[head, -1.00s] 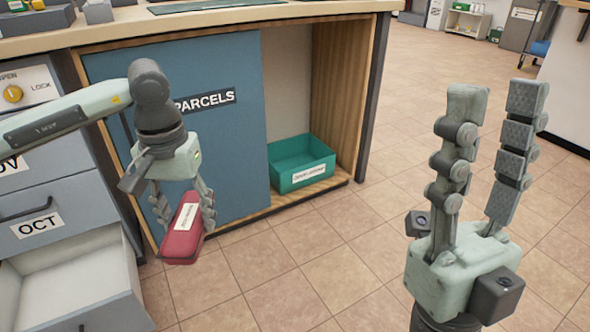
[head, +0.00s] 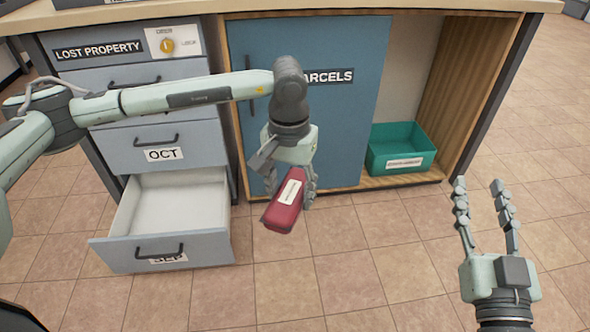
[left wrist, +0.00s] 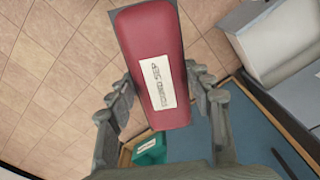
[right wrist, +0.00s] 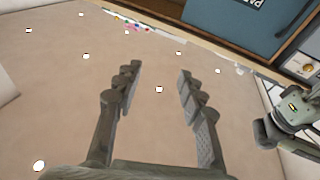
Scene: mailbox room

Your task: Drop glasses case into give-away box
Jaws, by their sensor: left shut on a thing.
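The glasses case is a dark red box with a white label (head: 283,212); in the left wrist view the case (left wrist: 148,45) lies between the fingers. My left gripper (head: 291,192) is shut on it and holds it in the air before the blue parcels door. The give-away box is a teal open box (head: 401,150) with a white label too small to read, on the cabinet floor right of the door; part of it shows in the left wrist view (left wrist: 150,150). The left gripper is left of it. My right gripper (head: 482,190) is open and empty, lower right of the box.
The blue door (head: 340,100) covers the cabinet's left part; the right part is open, with a wooden side wall (head: 468,95). A bottom drawer (head: 165,205) stands pulled out and looks empty at the left. The tiled floor in front is clear.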

